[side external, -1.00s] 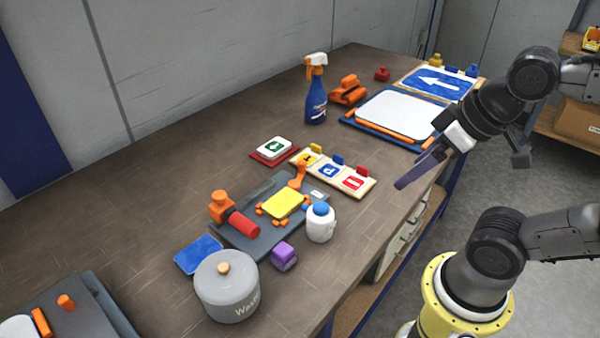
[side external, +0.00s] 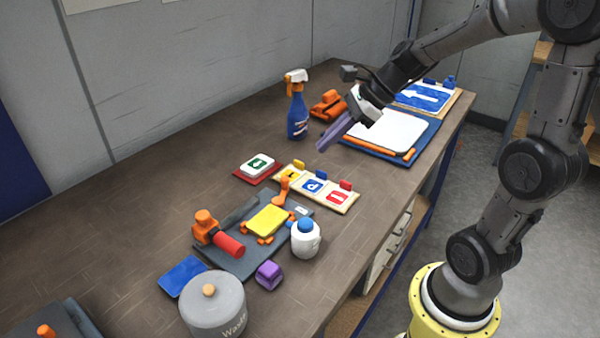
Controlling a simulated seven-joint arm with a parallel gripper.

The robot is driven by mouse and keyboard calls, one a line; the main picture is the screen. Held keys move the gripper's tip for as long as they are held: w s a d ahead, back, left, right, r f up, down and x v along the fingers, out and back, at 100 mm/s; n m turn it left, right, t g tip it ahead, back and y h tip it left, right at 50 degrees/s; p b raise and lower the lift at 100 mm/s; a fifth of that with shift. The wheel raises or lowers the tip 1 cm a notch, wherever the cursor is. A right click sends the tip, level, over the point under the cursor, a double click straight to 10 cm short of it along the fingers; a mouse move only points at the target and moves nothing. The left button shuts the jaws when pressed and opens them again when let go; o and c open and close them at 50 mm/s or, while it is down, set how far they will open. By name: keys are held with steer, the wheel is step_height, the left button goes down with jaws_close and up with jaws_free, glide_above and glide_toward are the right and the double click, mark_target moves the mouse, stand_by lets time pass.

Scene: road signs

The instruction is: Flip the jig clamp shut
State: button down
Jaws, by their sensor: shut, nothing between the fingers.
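The jig is a dark grey plate (side external: 240,262) holding a yellow rectangular piece (side external: 268,220) between small orange stops. An orange lever (side external: 284,187) stands raised at the piece's far end. An orange block (side external: 204,223) with a red cylindrical handle (side external: 229,245) sits at the jig's left side. I cannot tell for certain which of these is the clamp's moving arm. My gripper (side external: 321,147), with long purple fingers, is shut and empty. It hangs above the table, beyond the jig and up to its right, apart from the lever.
A white bottle with a blue cap (side external: 306,240) stands close to the jig's right side. A sign strip (side external: 343,205) and a green-and-white sign block (side external: 257,164) lie behind it. A purple block (side external: 268,275), a grey pot (side external: 213,305) and a blue square (side external: 183,276) are in front. A spray bottle (side external: 297,115) stands farther back.

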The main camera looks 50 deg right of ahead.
steer(key=d+f+m, duration=0.3)
steer(key=d+f, duration=0.1)
steer(key=d, duration=0.3)
steer(key=shift+f, duration=0.2)
glide_toward(282, 191)
steer(key=shift+s+d+f, duration=0.35)
steer(key=shift+d, duration=0.2)
steer(key=shift+s+d+f, duration=0.35)
steer(key=shift+d, duration=0.25)
steer(key=w+a, duration=0.1)
steer(key=w+f, duration=0.1)
steer(key=shift+w+a+f, duration=0.1)
steer(key=shift+w+a, duration=0.25)
steer(key=shift+w, duration=0.05)
steer(key=shift+w+a+f, duration=0.15)
steer(key=shift+w+a, duration=0.15)
steer(key=shift+w, duration=0.2)
